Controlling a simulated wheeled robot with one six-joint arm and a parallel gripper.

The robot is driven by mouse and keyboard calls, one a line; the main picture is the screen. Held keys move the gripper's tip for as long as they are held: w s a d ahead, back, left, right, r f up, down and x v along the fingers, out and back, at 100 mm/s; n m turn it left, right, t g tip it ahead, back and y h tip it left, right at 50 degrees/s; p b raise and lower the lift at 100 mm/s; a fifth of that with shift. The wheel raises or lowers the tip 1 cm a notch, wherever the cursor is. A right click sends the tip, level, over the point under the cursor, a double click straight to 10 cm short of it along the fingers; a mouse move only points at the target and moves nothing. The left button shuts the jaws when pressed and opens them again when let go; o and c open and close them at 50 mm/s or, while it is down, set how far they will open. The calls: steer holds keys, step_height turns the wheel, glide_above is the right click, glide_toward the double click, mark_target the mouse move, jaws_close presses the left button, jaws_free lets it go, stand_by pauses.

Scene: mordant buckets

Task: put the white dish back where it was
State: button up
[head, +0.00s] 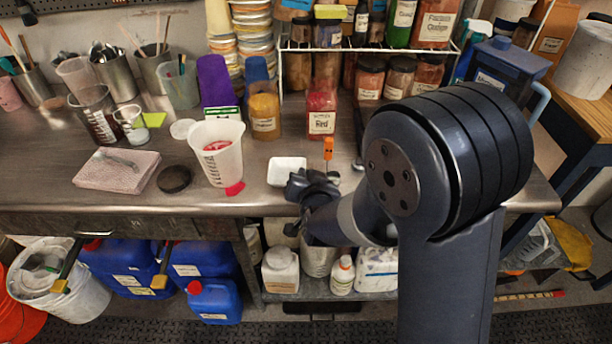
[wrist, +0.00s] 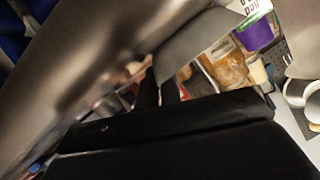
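The white dish (head: 284,171) is a small, shallow, square-looking dish at the front of the steel bench in the head view. It looks roughly level. My gripper (head: 297,187) is at its near right side, by the bench's front edge, and overlaps the dish's near corner in the picture. I cannot tell whether the fingers touch or grip the dish, or whether it rests on the bench. In the wrist view, my dark gripper (wrist: 160,92) fills the lower part, with a grey flat shape beyond it that I cannot identify surely.
A white measuring jug (head: 217,152) with red contents stands left of the dish. A red-labelled jar (head: 321,108) and an orange-tipped tool (head: 328,150) are behind the gripper. A black lid (head: 174,179) and a folded cloth (head: 117,170) lie farther left. The wire rack (head: 370,47) stands behind.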

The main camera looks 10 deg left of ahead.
steer(key=o, duration=0.3)
steer(key=shift+o, duration=0.2)
steer(key=shift+r, duration=0.1)
steer(key=shift+s+r, duration=0.1)
steer(key=shift+r, duration=0.05)
steer(key=v, duration=1.1)
steer(key=shift+s+d, duration=0.2)
steer(key=shift+s, duration=0.15)
steer(key=x, duration=1.1)
steer(key=shift+w+a, duration=0.1)
steer(key=shift+w, duration=0.15)
steer(key=shift+w+a+f, duration=0.1)
steer(key=shift+w+f, duration=0.15)
steer(key=shift+f, duration=0.05)
steer(key=shift+r, duration=0.2)
